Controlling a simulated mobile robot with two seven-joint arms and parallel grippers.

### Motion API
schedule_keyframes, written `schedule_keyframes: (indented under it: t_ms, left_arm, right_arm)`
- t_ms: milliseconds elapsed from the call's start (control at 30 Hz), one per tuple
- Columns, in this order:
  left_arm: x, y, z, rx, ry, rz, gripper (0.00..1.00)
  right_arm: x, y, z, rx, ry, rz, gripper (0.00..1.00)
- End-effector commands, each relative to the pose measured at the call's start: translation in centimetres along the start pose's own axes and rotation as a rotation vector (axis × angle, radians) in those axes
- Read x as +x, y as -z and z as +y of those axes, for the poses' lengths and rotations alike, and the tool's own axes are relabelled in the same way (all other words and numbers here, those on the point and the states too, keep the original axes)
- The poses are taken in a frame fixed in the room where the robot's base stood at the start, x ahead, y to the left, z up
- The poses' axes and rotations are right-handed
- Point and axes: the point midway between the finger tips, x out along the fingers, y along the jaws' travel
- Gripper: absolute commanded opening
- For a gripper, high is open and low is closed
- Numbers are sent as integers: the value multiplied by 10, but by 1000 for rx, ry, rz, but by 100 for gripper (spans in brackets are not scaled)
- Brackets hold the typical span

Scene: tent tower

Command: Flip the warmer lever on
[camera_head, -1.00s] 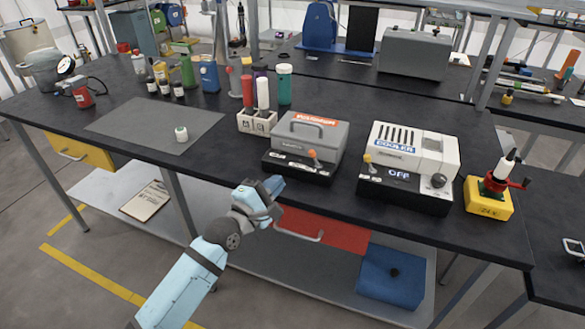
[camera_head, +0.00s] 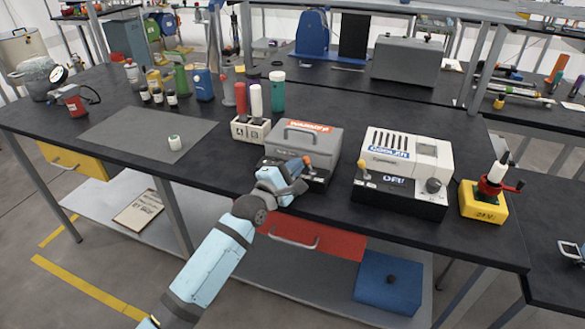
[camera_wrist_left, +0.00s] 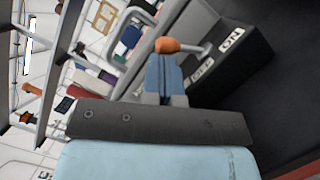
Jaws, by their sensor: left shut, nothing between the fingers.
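The warmer (camera_head: 312,140) is a grey box with a handle and an orange label, standing on a dark base near the table's front edge. Its lever has an orange knob (camera_head: 307,160) on the front. In the left wrist view the knob (camera_wrist_left: 167,45) shows just beyond my fingertips, with its metal stem running to the black base, which bears OFF and ON labels (camera_wrist_left: 230,40). My left gripper (camera_head: 301,172) is shut and empty, at the warmer's front by the lever. In the wrist view its blue fingers (camera_wrist_left: 163,75) are together. Whether they touch the knob I cannot tell.
The white cooler (camera_head: 405,160) with its own lever stands right of the warmer. A holder with bottles (camera_head: 249,129) stands at its left. A yellow box with a red crank (camera_head: 484,203) is farther right. The grey mat (camera_head: 125,130) holds one small jar (camera_head: 174,143).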

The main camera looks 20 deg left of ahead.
Motion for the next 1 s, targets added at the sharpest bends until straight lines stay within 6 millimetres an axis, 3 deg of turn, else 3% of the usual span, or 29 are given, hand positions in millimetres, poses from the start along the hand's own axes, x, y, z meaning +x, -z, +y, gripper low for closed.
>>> schedule_keyframes:
  t_ms: [1000]
  left_arm:
    - [2,-8,6,159,52,1,0]
  right_arm:
    - [-10,8,1,25,-3,-34,0]
